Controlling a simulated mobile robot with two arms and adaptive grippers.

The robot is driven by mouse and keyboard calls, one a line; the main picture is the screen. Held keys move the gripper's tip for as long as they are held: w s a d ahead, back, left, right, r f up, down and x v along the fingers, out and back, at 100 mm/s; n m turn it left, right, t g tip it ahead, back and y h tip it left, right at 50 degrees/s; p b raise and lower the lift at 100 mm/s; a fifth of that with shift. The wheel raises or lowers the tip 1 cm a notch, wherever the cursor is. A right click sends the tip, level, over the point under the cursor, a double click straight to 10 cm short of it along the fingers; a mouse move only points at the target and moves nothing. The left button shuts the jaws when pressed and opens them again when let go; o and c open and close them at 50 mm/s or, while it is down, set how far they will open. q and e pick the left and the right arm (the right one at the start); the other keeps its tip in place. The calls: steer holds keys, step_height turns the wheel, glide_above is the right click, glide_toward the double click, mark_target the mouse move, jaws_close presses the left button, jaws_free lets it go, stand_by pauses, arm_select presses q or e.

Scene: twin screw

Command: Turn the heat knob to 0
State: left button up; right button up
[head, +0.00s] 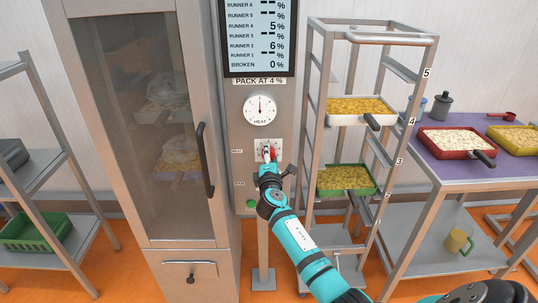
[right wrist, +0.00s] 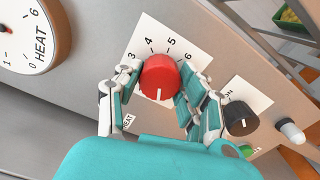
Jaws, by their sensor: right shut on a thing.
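The red heat knob (right wrist: 159,78) sits on a white scale plate (right wrist: 150,32) on the grey panel. The numbers 3, 4, 5 and 6 show around its upper side in the right wrist view; the lower numbers are hidden. Its white mark points to the bottom of that view, away from those numbers. My right gripper (right wrist: 157,86) is closed around the knob, one finger on each side. In the head view the knob (head: 273,153) shows red beside my right gripper (head: 268,160). The round HEAT gauge (head: 260,110) above has its needle pointing about straight up. My left gripper is not in view.
A black knob (right wrist: 239,118) with a white mark, near an ON label, is close to my right finger. A green button (head: 251,204) is lower on the panel. A glass-door cabinet (head: 145,90) stands left; a tray rack (head: 318,60) stands right.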

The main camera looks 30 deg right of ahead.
steer(key=shift+n, duration=0.6)
steer(key=o, duration=1.2)
steer(key=shift+a, duration=0.1)
steer(key=v, duration=1.2)
steer(key=shift+f, duration=0.1)
